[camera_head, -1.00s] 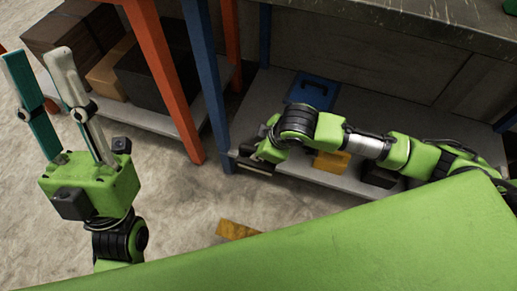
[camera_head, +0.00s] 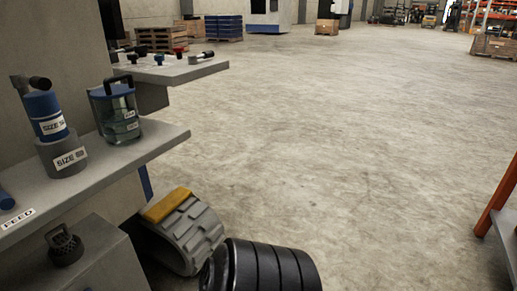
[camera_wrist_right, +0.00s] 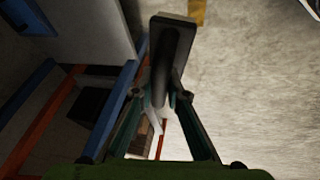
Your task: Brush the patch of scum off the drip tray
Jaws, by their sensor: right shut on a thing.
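In the right wrist view my right gripper (camera_wrist_right: 160,97) is shut on the handle of a dark tool with a flat rectangular head (camera_wrist_right: 173,38). It looks like a brush, but the bristles cannot be made out. The tool is held in the air, with its head pointing away from the gripper. Neither gripper shows in the head view. I cannot make out the drip tray or the patch of scum in either current view.
A grey ledge (camera_head: 105,180) at the left bears a blue bottle (camera_head: 43,108) in a grey cup (camera_head: 62,155) and a clear jug (camera_head: 120,118). A black handled piece (camera_head: 65,248) sits below. A ribbed grey object with a yellow top (camera_head: 168,205) is nearby. Open floor (camera_head: 340,130) lies right.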

